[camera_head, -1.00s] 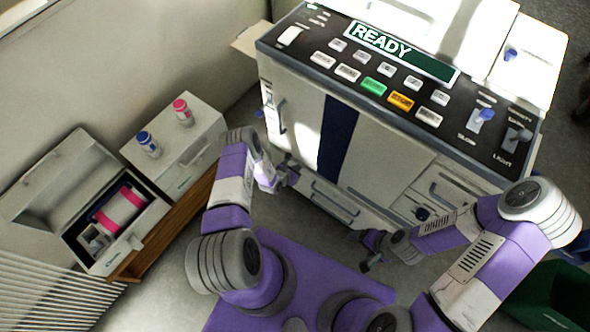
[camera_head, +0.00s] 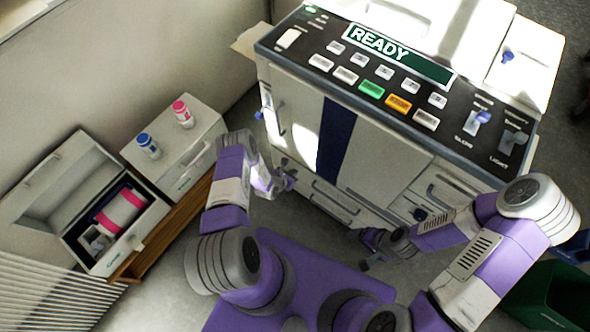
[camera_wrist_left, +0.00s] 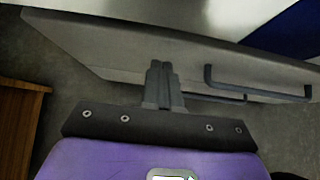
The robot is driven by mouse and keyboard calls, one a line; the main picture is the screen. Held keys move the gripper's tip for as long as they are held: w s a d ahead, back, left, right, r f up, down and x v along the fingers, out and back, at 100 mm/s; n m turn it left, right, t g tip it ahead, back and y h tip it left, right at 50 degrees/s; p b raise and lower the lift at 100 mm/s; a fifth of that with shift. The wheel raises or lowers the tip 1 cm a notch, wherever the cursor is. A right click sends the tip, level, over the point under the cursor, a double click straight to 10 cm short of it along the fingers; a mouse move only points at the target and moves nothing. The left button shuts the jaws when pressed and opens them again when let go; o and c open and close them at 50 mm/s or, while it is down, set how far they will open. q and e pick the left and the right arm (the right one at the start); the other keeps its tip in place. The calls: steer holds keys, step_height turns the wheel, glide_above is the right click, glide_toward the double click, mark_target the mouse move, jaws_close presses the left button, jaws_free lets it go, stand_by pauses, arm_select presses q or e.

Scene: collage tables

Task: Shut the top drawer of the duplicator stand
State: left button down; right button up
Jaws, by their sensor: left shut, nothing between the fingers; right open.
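The duplicator stand is the pale cabinet under the machine (camera_head: 385,165) with the READY panel. Its top drawer (camera_head: 325,193) has a dark bar handle, low on the front; I cannot tell how far it stands out. In the left wrist view the drawer front (camera_wrist_left: 120,45) spans the picture, with its handle (camera_wrist_left: 257,84) right of the fingers and a second handle lower down. My left gripper (camera_head: 287,181) is shut and empty at the left part of the front; its fingertips (camera_wrist_left: 160,66) overlap the drawer front, contact unclear. My right gripper (camera_head: 368,256) is open, low before the stand.
At the left, a wooden stand (camera_head: 175,228) bears an open box (camera_head: 118,225) with a pink-and-white roll and a closed white unit with blue and pink bottles (camera_head: 183,114). A green bin (camera_head: 540,295) is at lower right. Grey floor shows between the wooden stand and machine.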

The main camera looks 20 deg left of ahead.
arm_select(q)
steer(key=p+v, duration=0.4)
steer(key=v, duration=0.6)
steer(key=shift+s+a, duration=0.15)
steer(key=shift+s, duration=0.4)
